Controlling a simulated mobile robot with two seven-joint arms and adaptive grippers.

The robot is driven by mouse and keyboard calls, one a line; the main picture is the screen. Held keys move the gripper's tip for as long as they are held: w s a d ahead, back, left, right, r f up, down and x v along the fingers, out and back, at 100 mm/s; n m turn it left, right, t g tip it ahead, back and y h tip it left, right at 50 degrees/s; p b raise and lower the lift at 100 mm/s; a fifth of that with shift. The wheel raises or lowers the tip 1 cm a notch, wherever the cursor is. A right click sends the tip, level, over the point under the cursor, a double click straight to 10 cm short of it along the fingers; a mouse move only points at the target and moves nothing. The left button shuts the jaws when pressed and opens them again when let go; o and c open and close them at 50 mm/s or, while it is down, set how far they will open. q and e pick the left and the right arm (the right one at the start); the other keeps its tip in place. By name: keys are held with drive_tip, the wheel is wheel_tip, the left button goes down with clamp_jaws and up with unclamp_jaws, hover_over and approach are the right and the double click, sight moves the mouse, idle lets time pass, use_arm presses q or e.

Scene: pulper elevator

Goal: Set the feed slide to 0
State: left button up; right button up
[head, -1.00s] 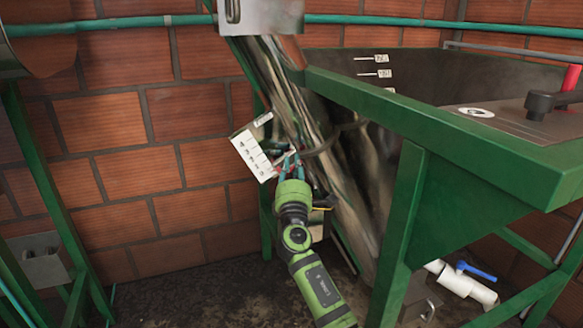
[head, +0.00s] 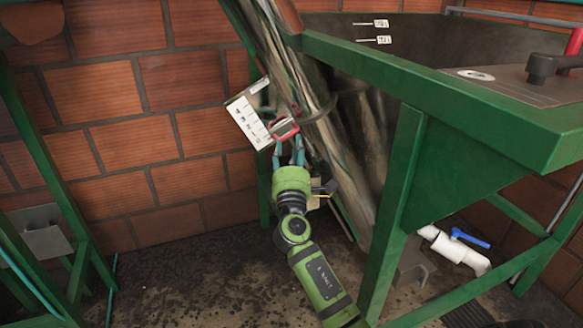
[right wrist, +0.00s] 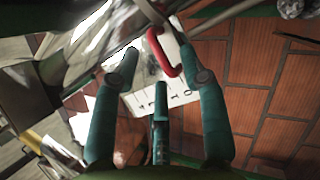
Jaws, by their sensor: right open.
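The feed slide's red loop handle (head: 286,128) sits beside the lower end of a white scale plate (head: 246,122) on the sloping chute. The digits are small; the lowest mark looks like 0, and the handle is near that end. My right gripper (head: 289,150) is just below the handle, fingers open and apart from it. In the right wrist view the red handle (right wrist: 163,52) lies ahead between the open fingertips (right wrist: 159,62), with the scale plate (right wrist: 172,98) partly hidden behind a finger. My left gripper is not in view.
A green-framed tank (head: 430,85) stands at the right, with a black knob (head: 550,68) on its top plate. A green leg (head: 400,200) stands right of my arm. A blue-handled valve (head: 468,238) is low right.

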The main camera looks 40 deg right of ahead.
drive_tip(key=v, duration=0.7)
idle(0.3)
